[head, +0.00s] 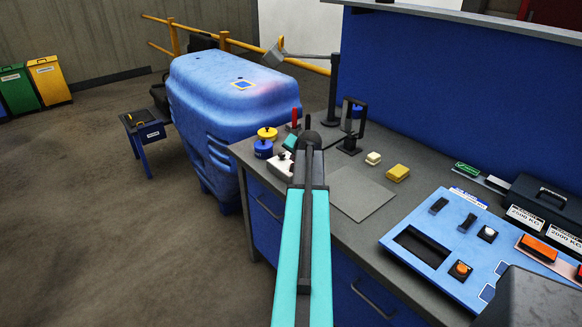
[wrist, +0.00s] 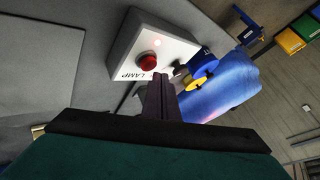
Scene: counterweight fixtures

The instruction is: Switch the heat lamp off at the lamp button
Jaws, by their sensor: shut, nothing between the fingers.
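The lamp button (wrist: 148,62) is a red round cap on a pale box (wrist: 122,50) marked LAMP, in the wrist view. In the head view the box (head: 280,168) is partly hidden by my arm. My gripper (wrist: 160,82) is shut and empty, its dark fingertips beside the button, over the lower edge of the box in the picture. I cannot tell whether they touch the box. The heat lamp (head: 275,53) hangs on an arm near the blue rounded housing (head: 215,85), which shows a faint pink glow.
Yellow and blue round pieces (head: 266,134) and a red-handled part (head: 295,119) stand close by the box. A bare grey plate (head: 358,195), a yellow block (head: 397,173) and a blue control panel (head: 440,240) lie to the right on the bench.

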